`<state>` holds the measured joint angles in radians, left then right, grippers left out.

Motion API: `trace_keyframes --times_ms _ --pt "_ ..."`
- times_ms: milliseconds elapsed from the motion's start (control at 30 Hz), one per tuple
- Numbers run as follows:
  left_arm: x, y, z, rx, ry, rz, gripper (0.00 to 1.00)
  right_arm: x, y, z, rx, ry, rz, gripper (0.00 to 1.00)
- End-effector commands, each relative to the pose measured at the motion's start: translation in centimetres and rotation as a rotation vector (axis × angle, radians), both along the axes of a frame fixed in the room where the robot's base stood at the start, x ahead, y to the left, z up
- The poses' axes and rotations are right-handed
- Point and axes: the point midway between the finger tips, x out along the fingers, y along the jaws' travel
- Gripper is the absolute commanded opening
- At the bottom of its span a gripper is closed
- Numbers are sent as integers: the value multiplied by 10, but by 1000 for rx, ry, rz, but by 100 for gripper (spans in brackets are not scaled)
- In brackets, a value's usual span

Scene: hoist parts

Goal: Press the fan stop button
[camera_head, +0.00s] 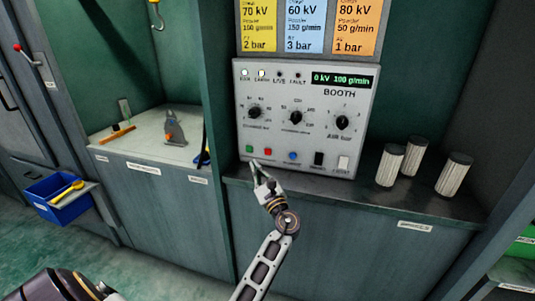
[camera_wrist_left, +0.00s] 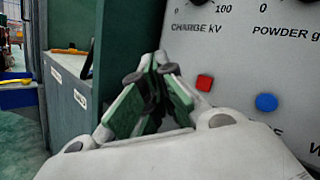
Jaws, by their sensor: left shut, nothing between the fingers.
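The booth control panel (camera_head: 305,118) is a light grey box with a row of buttons along its lower edge. From left these are a green button (camera_head: 249,149), a red button (camera_head: 268,152) and a blue button (camera_head: 293,156). I cannot read their labels. My left gripper (camera_head: 256,164) is shut and empty, its tips just below the green button. In the left wrist view the fingertips (camera_wrist_left: 158,62) point at the panel, left of the red button (camera_wrist_left: 204,82) and blue button (camera_wrist_left: 266,102). The green button is hidden there. Whether the tips touch the panel, I cannot tell. My right gripper is out of view.
Several ribbed cylinders (camera_head: 390,165) stand on the shelf to the right. A blue bin (camera_head: 62,207) hangs at the left. The grey cabinet front (camera_head: 360,240) lies below the panel.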

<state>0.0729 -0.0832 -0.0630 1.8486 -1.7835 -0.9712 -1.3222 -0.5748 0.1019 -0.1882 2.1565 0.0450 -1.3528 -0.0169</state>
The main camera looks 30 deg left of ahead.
Motion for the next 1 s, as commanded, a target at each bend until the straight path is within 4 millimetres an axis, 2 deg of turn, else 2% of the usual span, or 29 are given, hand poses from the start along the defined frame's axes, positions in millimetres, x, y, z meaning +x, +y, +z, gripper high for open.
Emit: trace_keyframes --times_ms 367,800,1000 --pt "17 4 -1 0 -1 -1 0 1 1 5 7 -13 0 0" --pt "51 12 -1 -1 -2 -1 0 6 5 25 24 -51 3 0" --pt "68 16 -1 0 1 -1 0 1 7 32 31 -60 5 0"
